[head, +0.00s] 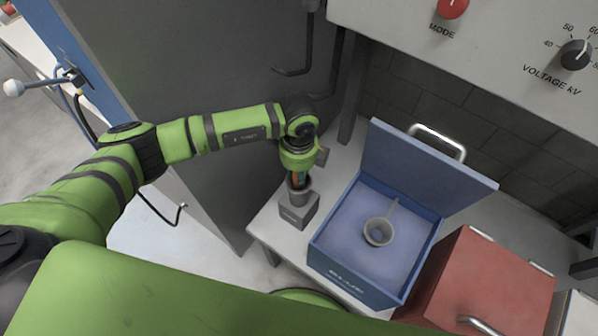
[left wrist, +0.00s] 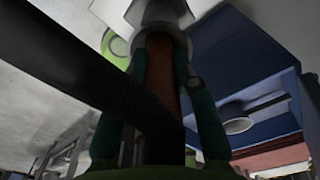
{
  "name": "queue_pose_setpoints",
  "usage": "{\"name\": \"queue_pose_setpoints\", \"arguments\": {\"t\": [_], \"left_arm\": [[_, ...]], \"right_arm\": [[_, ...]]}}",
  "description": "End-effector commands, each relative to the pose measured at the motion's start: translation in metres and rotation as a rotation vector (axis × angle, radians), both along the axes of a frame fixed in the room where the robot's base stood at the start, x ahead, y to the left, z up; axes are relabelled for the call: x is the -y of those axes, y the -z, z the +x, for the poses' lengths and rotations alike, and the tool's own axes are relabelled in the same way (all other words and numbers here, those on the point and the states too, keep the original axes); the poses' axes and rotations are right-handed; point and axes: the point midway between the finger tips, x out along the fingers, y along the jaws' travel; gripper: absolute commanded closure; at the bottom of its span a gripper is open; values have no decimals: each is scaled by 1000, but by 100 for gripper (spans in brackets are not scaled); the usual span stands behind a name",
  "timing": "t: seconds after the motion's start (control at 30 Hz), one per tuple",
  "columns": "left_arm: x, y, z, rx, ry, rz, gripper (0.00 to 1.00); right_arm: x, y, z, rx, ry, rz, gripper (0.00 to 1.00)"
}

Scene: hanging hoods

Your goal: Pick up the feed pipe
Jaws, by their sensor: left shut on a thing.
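The feed pipe, a brown-orange tube (left wrist: 162,85), stands between the dark green fingers of my left gripper (left wrist: 168,75) in the left wrist view. The fingers are shut on it from both sides. In the head view my left gripper (head: 299,178) points down over a grey holder (head: 298,207) on the bench, and only a sliver of the pipe shows between the fingers. The pipe's end appears to be in or right at the holder's round socket; I cannot tell how deep. My right gripper is not in view.
An open blue box (head: 334,243) with a scoop (head: 378,232) on its blue contents stands right of the holder. A red box (head: 489,280) is further right. A grey cabinet (head: 220,80) stands behind my left arm. A dark bar (left wrist: 80,75) crosses the left wrist view.

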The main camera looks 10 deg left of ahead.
Motion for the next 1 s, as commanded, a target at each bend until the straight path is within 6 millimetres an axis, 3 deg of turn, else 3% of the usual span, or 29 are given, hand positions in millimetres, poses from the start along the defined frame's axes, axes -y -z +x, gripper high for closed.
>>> {"name": "queue_pose_setpoints", "arguments": {"t": [0.03, 0.7, 1.0], "left_arm": [[0, -13, 1, 2, 0, -2, 100], [0, -127, 1, 2, 0, -1, 100], [0, -160, 1, 1, -1, 0, 100]], "right_arm": [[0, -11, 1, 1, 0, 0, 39], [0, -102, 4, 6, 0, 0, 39], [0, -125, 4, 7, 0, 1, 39]]}}
